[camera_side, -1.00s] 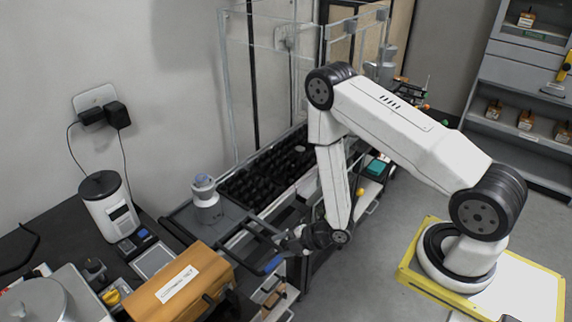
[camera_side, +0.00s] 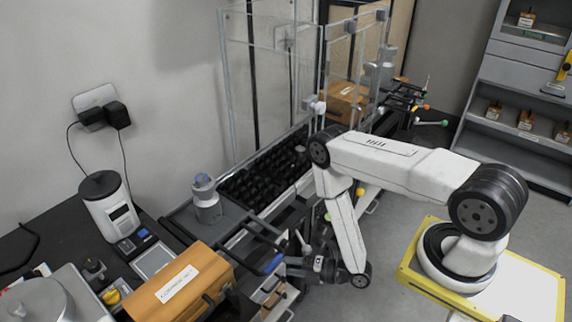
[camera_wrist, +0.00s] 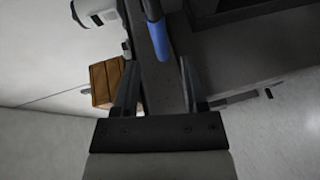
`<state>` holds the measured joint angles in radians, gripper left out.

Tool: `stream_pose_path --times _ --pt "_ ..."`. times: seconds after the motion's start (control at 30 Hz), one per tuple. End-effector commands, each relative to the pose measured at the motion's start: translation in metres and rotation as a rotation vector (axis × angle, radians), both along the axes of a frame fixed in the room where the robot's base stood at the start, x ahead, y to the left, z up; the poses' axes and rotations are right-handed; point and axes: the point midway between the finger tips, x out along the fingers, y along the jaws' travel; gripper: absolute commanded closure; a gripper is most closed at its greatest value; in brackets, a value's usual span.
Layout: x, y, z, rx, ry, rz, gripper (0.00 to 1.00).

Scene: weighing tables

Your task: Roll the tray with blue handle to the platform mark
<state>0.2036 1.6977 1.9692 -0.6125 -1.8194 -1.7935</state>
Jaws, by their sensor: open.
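The tray's blue handle grip (camera_side: 274,262) is on a dark bar frame near the bench's front edge in the side view. In the wrist view the blue grip (camera_wrist: 159,40) lies ahead of the fingers. My gripper (camera_side: 291,262) is just right of the grip in the side view. In the wrist view my gripper (camera_wrist: 160,88) is open, with a finger on each side and the blue grip beyond the tips. Nothing is held. The grey tray (camera_side: 233,211) carries a small grey bottle (camera_side: 207,203). I cannot make out the platform mark.
An orange-brown case (camera_side: 180,285) stands close left of the handle. A clear-walled enclosure (camera_side: 270,90) with a black studded bed (camera_side: 262,170) is behind. A white canister (camera_side: 108,205) stands on the bench.

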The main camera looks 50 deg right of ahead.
Motion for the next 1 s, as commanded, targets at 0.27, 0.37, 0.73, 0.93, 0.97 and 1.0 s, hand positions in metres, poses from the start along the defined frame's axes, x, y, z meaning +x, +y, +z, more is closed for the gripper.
stream_pose_path --times 0.27,0.37,0.73,0.93,0.97,1.0 --pt "0.007 0.003 -0.001 -0.001 0.001 0.003 0.44" --pt "0.014 0.006 -0.002 0.0 0.0 0.003 0.44" --pt "0.052 0.022 -0.01 0.001 -0.001 0.003 0.44" --pt "0.067 0.029 -0.014 0.001 0.003 0.002 0.44" --pt "0.068 0.029 -0.014 0.001 0.003 0.002 0.44" --pt "0.07 0.03 -0.014 0.001 0.003 0.002 0.44"
